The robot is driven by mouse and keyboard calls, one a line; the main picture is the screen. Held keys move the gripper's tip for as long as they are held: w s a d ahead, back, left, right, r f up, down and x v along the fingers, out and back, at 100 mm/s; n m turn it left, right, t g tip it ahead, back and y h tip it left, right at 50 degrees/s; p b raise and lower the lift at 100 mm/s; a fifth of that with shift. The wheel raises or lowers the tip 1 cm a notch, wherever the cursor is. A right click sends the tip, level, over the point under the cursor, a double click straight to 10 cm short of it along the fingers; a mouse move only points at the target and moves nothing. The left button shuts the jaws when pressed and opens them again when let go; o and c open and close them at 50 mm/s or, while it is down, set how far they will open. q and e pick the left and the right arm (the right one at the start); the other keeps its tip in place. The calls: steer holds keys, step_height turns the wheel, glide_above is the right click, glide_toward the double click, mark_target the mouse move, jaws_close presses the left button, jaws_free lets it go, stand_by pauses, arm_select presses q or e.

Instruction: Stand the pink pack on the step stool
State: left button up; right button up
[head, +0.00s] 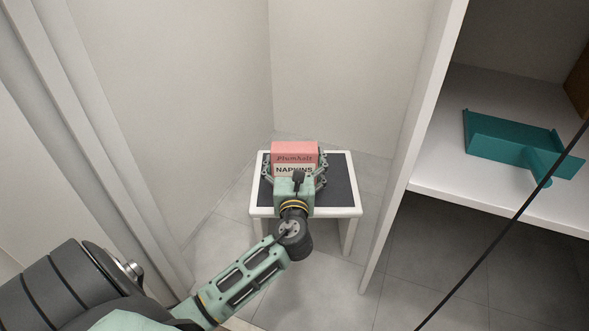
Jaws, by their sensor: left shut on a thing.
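The pink pack (295,150) is a box with a white label reading "NAPKINS". It is upright over the step stool (345,211), which has a white frame and a dark top. My left gripper (295,171) is shut on the pack, with a finger on each of its left and right sides. The gripper hides the pack's lower part, so I cannot tell whether it touches the stool top. My right gripper is out of view.
Walls meet in a corner behind the stool. To the right, a white shelf unit (415,130) holds a teal dustpan (505,138). Grey tiled floor (225,240) shows around the stool. A thin black line crosses the lower right.

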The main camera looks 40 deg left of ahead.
arm_select(q)
steer(key=shift+f, duration=0.1)
steer(key=shift+f, duration=0.2)
steer(key=o, duration=0.9)
steer(key=shift+o, duration=0.2)
